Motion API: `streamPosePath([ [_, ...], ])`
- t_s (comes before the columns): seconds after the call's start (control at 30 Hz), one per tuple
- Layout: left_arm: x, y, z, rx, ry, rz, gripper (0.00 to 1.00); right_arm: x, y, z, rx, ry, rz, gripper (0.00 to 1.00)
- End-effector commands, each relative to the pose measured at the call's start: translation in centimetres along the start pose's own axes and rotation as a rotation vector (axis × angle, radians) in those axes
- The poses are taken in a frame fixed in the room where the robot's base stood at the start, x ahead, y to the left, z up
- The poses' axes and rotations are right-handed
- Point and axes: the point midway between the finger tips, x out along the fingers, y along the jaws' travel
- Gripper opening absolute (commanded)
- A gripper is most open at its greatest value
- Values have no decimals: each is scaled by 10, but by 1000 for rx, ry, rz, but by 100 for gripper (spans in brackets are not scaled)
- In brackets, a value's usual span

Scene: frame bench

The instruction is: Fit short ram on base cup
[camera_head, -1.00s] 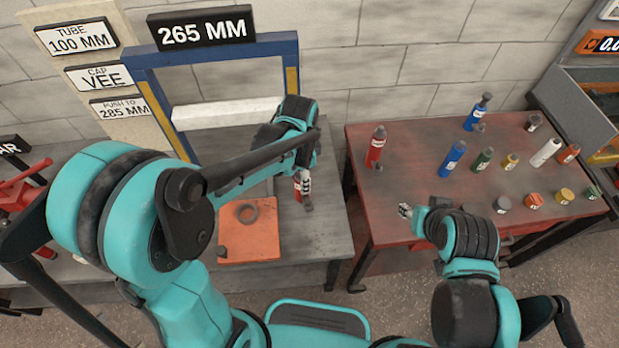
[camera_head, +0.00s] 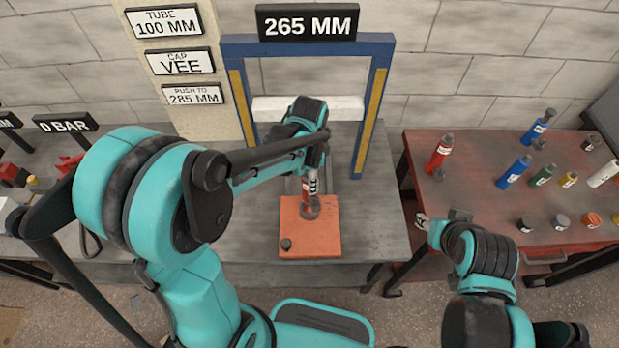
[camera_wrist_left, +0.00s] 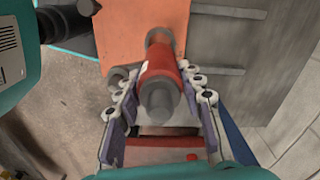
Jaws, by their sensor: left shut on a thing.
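My left gripper (camera_head: 312,172) is shut around a red ram (camera_head: 305,186) with a white label and grey ends, held roughly upright over the orange board (camera_head: 318,242). The dark round base cup (camera_head: 309,212) is on that board, at the ram's lower end. I cannot tell whether the ram is seated in the cup or just above it. In the left wrist view the ram (camera_wrist_left: 161,74) lies between the two fingers, pointing at the orange board (camera_wrist_left: 118,25). My right gripper (camera_head: 423,221) is at the red table's left front edge; its fingers are too small to read.
A blue frame (camera_head: 376,100) marked 265 MM stands behind the board. A small dark knob (camera_head: 286,244) sits at the board's front left. The red table (camera_head: 470,215) holds another red ram (camera_head: 438,155), blue rams (camera_head: 515,171) and several small parts. A gap separates bench and table.

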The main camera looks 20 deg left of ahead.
Motion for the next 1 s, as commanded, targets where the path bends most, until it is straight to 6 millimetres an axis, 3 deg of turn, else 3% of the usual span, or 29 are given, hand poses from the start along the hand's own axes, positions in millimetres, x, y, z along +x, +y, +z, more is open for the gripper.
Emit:
streamPosePath([
  [0.27, 6, 0, 0, 0, 0, 1, 0, 5, 0, 4, 0, 0, 0, 40],
  [1.0, 57, 0, 0, 0, 0, 1, 0, 39, 0, 28, 0, 0, 0, 40],
])
